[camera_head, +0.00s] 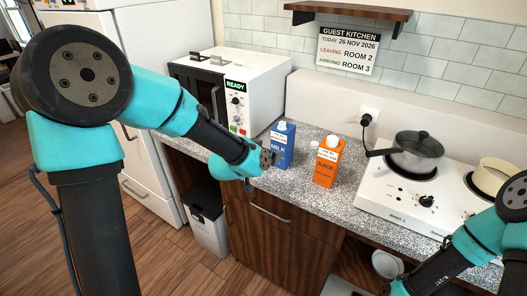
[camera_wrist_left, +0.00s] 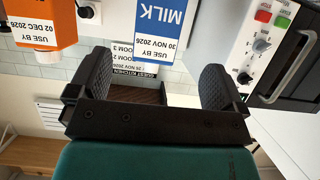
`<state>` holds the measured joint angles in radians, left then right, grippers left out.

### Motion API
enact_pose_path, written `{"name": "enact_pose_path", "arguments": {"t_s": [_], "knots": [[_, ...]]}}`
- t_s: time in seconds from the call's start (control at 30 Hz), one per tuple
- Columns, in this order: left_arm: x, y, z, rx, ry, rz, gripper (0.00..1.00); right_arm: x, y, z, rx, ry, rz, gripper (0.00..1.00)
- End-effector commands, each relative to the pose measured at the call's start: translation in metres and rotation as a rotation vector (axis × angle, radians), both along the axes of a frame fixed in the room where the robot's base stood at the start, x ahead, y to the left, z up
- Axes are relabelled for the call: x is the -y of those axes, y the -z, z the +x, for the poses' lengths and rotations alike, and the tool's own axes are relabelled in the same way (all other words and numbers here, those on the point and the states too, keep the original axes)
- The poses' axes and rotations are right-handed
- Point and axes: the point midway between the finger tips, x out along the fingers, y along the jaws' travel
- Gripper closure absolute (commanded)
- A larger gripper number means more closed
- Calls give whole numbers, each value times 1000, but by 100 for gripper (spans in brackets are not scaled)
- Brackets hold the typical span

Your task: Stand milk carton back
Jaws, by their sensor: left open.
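The blue milk carton (camera_head: 284,144) stands upright on the speckled counter (camera_head: 330,204), left of an orange juice carton (camera_head: 327,162). My left gripper (camera_head: 267,158) is at the carton's left side near the counter's front edge. In the left wrist view, which is upside down, my left gripper (camera_wrist_left: 153,78) is open, its fingers wide apart. The milk carton (camera_wrist_left: 166,28) appears in front of the opening, between the fingers in the picture, with no visible grip on it. My right arm enters at lower right; its gripper is outside the frame.
A white microwave (camera_head: 262,95) stands behind left. A white stove (camera_head: 400,197) with a lidded pot (camera_head: 418,150) and a cream pan (camera_head: 494,171) is at right. The juice carton is close beside the milk. A bin (camera_head: 208,225) stands below the counter.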

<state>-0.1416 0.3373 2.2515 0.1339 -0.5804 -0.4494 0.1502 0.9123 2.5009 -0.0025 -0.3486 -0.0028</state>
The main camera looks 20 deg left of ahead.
Motion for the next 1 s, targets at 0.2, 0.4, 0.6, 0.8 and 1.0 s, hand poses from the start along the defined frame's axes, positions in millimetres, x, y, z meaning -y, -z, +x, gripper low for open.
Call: {"name": "enact_pose_path", "arguments": {"t_s": [0.2, 0.4, 0.6, 0.8, 1.0], "knots": [[0, 0, 0, -1, 0, 0, 3, 0, 0, 0, 0, 0, 0, 57], [0, 36, -6, -82, 1, -14, 3, 0, 0, 0, 0, 0, 0, 57], [-1, 137, -39, -333, -4, -65, 3, 0, 0, 0, 0, 0, 0, 57], [-2, 248, -106, -656, -35, -142, 3, 0, 0, 0, 0, 0, 0, 57], [1, 332, -193, -972, -86, -222, 3, 0, 0, 0, 0, 0, 0, 57]]}}
